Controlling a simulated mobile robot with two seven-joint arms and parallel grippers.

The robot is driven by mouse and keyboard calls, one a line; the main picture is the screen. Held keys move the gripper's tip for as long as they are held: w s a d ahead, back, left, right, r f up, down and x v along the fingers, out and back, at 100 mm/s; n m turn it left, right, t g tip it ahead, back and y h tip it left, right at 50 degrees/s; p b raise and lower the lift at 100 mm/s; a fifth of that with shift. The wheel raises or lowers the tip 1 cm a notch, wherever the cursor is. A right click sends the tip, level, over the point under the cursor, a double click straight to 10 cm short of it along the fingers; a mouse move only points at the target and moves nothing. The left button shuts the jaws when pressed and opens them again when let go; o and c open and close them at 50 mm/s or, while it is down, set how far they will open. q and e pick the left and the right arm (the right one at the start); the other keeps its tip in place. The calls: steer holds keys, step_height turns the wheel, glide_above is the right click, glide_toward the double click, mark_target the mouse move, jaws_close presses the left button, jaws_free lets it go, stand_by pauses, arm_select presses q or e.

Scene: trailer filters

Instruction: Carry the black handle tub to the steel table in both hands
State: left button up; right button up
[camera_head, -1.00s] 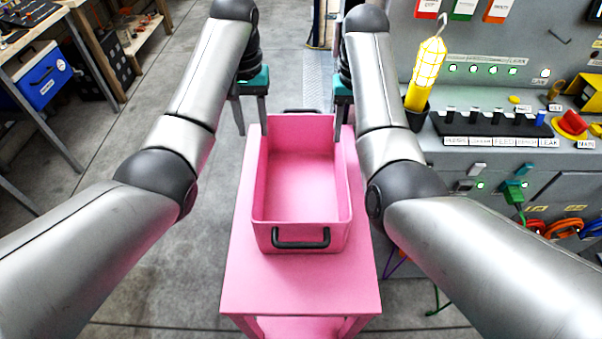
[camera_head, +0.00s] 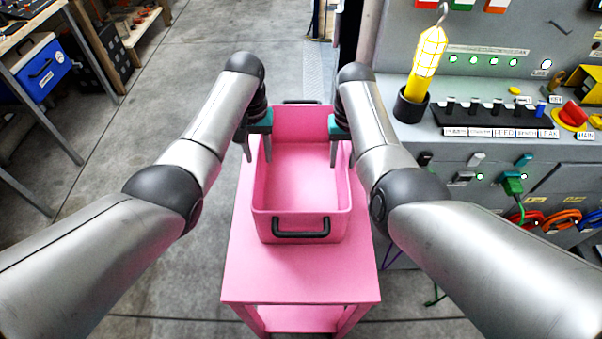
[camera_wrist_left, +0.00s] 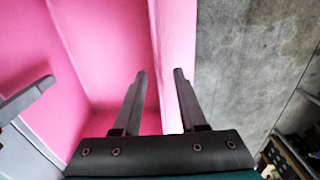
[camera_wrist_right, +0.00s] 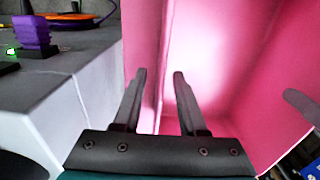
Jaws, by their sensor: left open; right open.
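The tub (camera_head: 300,228) is pink with black handles, one on its near end (camera_head: 301,234) and one on its far end (camera_head: 301,102). It stands upright and looks empty on a pink cart (camera_head: 300,282). My left gripper (camera_head: 258,160) is open at the tub's left wall, and its fingers (camera_wrist_left: 160,72) appear to straddle that wall. My right gripper (camera_head: 340,158) is open at the right wall; its fingers (camera_wrist_right: 159,72) seem to straddle it. Whether the fingers touch the walls cannot be told. No steel table can be identified with certainty.
A grey control panel (camera_head: 480,85) with switches, labels and a yellow lamp (camera_head: 427,62) stands close on the right. A workbench (camera_head: 25,50) with a blue box (camera_head: 42,72) beneath is at the left. Grey floor (camera_head: 170,110) is clear between the bench and the cart.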

mark_target(260, 163)
arm_select(q)
steer(key=shift+f, duration=1.85)
arm_select(e)
steer(key=shift+f, duration=1.85)
arm_select(q)
jaws_close()
arm_select(e)
jaws_close()
